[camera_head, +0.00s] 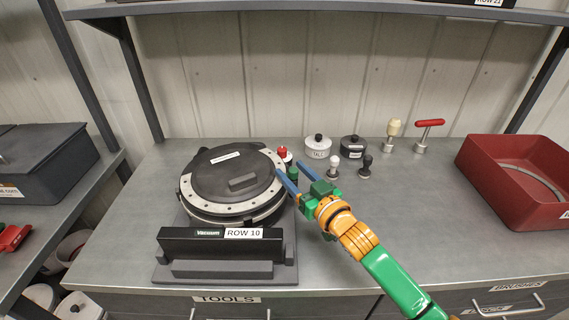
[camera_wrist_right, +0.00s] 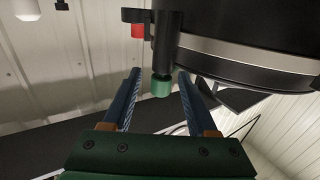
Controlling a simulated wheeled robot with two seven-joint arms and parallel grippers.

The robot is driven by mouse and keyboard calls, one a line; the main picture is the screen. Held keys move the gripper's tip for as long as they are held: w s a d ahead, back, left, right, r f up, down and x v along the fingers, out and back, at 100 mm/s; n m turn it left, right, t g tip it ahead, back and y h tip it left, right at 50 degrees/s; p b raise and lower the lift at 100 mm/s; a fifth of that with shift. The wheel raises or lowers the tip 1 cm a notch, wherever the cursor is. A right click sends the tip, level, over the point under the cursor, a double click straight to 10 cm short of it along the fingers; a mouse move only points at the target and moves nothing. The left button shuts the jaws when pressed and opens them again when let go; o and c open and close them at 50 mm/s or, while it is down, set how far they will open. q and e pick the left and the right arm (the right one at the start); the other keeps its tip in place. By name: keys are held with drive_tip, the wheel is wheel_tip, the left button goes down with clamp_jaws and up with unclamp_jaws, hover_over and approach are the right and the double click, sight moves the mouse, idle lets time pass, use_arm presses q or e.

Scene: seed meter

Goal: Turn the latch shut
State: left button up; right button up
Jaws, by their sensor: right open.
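The round seed meter (camera_head: 228,172) sits on its stand with its dark lid down. At its right rim is the latch (camera_wrist_right: 164,42), a dark upright piece with a green tip (camera_wrist_right: 161,86). A red part (camera_wrist_right: 138,31) shows beside it. In the head view the red knob (camera_head: 282,152) and a green part (camera_head: 292,172) show at the rim. My right gripper (camera_head: 289,168) is open at the latch. In the right wrist view its blue fingers (camera_wrist_right: 160,76) are on either side of the green tip, with visible gaps. My left gripper is not in view.
Behind stand a white canister (camera_head: 317,147), a black canister (camera_head: 352,148), small knobs and a red-handled tool (camera_head: 428,126). A red bin (camera_head: 515,180) is at right. The ROW 10 block (camera_head: 222,247) stands before the meter. The bench's right-centre is clear.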

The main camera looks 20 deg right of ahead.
sight(290, 170)
drive_tip(key=shift+x, duration=1.6)
drive_tip(key=shift+c, duration=0.2)
drive_tip(key=shift+s, duration=0.1)
clamp_jaws()
drive_tip(key=shift+a+r+n+y+p, duration=0.2)
drive_tip(key=shift+n+y+p, duration=0.1)
drive_tip(key=shift+n+y, duration=0.35)
drive_tip(key=shift+n+g+y, duration=0.35)
drive_tip(key=shift+g+y, duration=0.05)
drive_tip(key=shift+y, duration=0.25)
drive_tip(key=shift+a+f+n+g+y, duration=0.15)
drive_tip(key=shift+a+n+g+y, duration=0.15)
drive_tip(key=shift+n+g+y, duration=0.5)
drive_tip(key=shift+t, duration=0.3)
